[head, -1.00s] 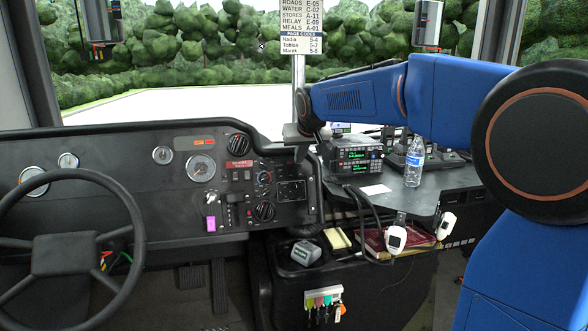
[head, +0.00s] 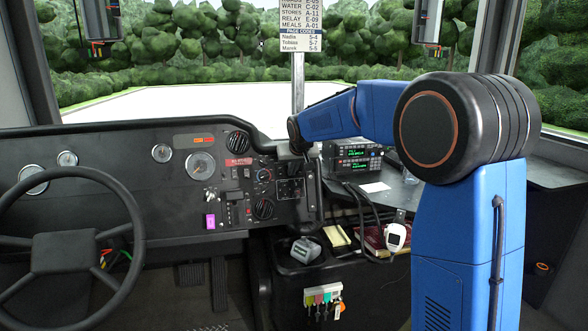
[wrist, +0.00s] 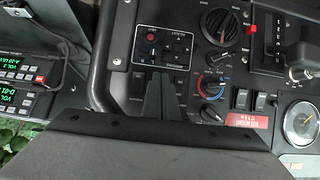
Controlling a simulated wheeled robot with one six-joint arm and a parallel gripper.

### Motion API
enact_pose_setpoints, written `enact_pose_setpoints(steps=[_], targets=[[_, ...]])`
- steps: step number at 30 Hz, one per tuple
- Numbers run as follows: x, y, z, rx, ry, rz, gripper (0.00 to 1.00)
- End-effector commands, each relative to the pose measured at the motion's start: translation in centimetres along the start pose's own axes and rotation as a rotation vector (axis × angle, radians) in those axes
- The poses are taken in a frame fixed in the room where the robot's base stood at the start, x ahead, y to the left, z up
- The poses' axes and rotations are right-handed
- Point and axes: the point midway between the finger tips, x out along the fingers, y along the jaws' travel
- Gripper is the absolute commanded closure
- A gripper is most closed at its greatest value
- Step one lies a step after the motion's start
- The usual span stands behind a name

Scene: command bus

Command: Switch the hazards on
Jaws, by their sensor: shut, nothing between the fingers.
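The black dash panel carries a red label (head: 239,162) with a pair of dark rocker switches (head: 240,173) below it. In the wrist view the picture is turned over, so the pair (wrist: 248,99) sits above the red label (wrist: 247,121); its text is too small to read surely. I cannot tell which switch is for the hazards. My gripper (wrist: 161,78) is shut and empty, its dark fingers in front of the panel's square control block (wrist: 163,47), to the left of the rockers in that view. In the head view my arm's end mostly hides it.
Round knobs (wrist: 210,85) lie between my fingers and the rockers. A grab rail (wrist: 116,32) runs beside the panel. Radios (head: 356,160) stand on the side shelf, with hanging handsets (head: 395,236). The steering wheel (head: 65,252) is at far left.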

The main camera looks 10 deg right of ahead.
Motion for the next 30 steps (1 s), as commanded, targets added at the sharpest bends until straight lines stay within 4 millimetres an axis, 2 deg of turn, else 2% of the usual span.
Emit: enact_pose_setpoints(steps=[13,16,30], targets=[[0.43,0.01,-0.19,0.000,0.000,0.000,1.00],[1.05,0.01,-0.14,0.000,-0.001,0.000,1.00],[0.46,0.01,-0.71,0.000,0.004,0.000,1.00]])
